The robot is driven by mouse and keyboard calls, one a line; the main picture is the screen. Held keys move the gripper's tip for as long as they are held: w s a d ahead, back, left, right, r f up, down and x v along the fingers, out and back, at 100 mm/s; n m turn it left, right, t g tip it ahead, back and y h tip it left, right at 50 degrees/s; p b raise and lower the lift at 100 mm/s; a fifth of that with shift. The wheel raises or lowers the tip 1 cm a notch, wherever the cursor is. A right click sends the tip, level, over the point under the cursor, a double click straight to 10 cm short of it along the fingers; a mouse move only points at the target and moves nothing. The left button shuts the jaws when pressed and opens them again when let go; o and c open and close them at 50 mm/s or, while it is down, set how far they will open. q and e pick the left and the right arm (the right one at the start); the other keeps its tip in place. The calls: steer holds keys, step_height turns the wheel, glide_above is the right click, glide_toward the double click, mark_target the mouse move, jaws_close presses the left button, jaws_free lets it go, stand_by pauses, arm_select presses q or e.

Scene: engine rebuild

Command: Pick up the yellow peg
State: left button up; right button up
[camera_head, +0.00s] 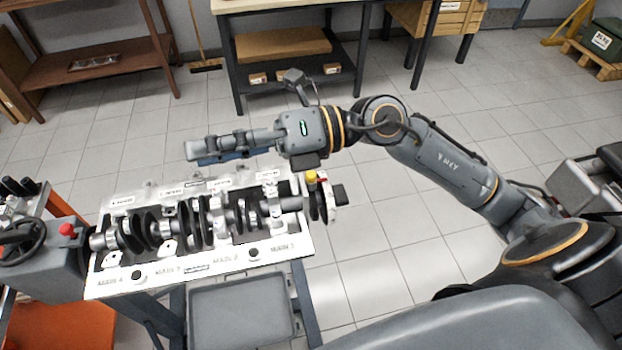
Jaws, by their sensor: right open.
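The yellow peg (311,177) is a small yellow piece at the right end of the crankshaft (205,219), near the engine block's far right corner. Only its short top part shows clearly; its lower part is hard to make out. My right gripper (199,152) reaches in from the right and points left above the far edge of the block. It is open. Its fingers are left of the peg and apart from it, while its wrist body is just above and behind the peg. My left gripper is not in view.
The pale engine block (215,259) holds the crankshaft on a stand. A grey tray (241,312) sits below it. A red-knobbed handwheel unit (48,262) is at the left. A workbench (290,5) and brown shelf (100,62) stand behind.

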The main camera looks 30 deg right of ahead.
steer(key=d+f+n+g+h, duration=0.1)
steer(key=d+f+n+h, duration=0.1)
steer(key=d+f+h, duration=0.3)
steer(key=t+h, duration=0.1)
steer(key=h, duration=0.9)
glide_toward(311, 173)
steer(key=shift+m, duration=0.4)
steer(key=p+x, duration=0.3)
steer(key=x, duration=0.4)
steer(key=shift+a+f+p, duration=0.1)
steer(key=shift+f+p, duration=0.05)
steer(key=shift+p, duration=0.25)
steer(key=shift+w+a+f, duration=0.1)
steer(key=shift+w+f, duration=0.15)
steer(key=shift+f, duration=0.35)
jaws_close()
